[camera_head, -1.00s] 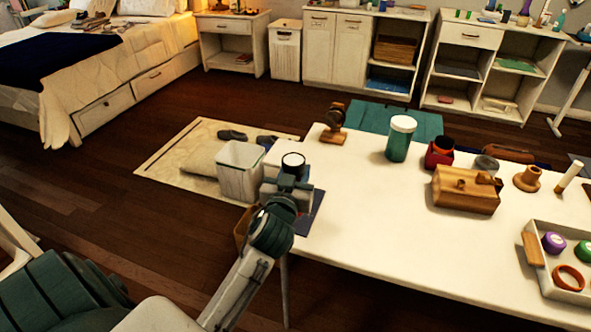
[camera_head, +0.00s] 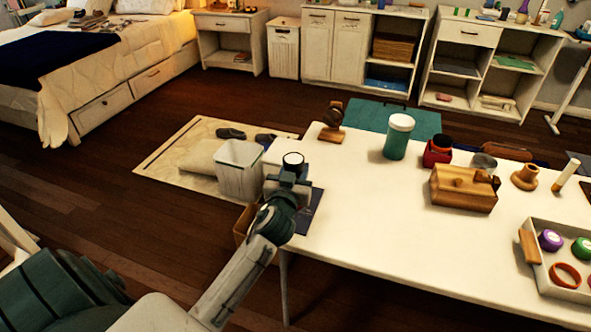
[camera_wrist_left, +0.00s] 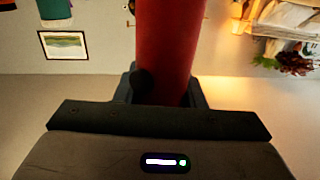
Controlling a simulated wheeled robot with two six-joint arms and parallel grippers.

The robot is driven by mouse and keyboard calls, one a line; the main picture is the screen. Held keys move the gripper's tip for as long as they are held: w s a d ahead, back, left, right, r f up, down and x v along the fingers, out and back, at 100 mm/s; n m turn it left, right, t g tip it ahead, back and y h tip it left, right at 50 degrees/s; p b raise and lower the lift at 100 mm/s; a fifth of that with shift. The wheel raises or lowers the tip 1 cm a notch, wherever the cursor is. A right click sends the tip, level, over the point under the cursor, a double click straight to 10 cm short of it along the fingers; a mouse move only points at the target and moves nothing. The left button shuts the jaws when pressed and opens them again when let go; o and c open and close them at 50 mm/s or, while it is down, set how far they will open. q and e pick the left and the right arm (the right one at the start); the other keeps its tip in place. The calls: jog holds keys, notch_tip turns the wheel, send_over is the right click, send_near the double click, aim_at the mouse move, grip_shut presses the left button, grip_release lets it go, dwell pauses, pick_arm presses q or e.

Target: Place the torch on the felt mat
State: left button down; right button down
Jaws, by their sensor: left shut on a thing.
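My left gripper (camera_head: 290,182) is over the left end of the white table, shut on the torch (camera_head: 293,159). In the head view the torch shows as a round, pale end face with a dark rim, above the fingers. In the left wrist view the torch (camera_wrist_left: 170,45) is a thick red cylinder between the two dark fingers. A dark blue-grey flat patch, which looks like the felt mat (camera_head: 313,213), lies at the table's left edge, partly hidden by my gripper and arm. I cannot tell whether the torch touches it. My right gripper is not in view.
On the white table (camera_head: 370,220) stand a wooden stand (camera_head: 332,122), a green jar (camera_head: 397,138), a red holder (camera_head: 438,152), a wooden box (camera_head: 464,188) and a tray (camera_head: 565,290) of small items. A white bin (camera_head: 239,172) is left of my gripper. The table's middle is clear.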

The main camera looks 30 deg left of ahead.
pick_arm(q)
jog(key=c, duration=0.9)
grip_release()
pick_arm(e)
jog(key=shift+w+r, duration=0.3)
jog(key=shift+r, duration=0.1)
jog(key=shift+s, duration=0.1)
pick_arm(q)
jog(key=shift+s+d, duration=0.1)
jog(key=shift+s, duration=0.2)
jog(key=shift+v, duration=0.8)
jog(key=b+v, duration=0.1)
jog(key=v, duration=0.8)
jog(key=shift+s+d+r+b, duration=0.15)
jog(key=shift+s+b, duration=0.2)
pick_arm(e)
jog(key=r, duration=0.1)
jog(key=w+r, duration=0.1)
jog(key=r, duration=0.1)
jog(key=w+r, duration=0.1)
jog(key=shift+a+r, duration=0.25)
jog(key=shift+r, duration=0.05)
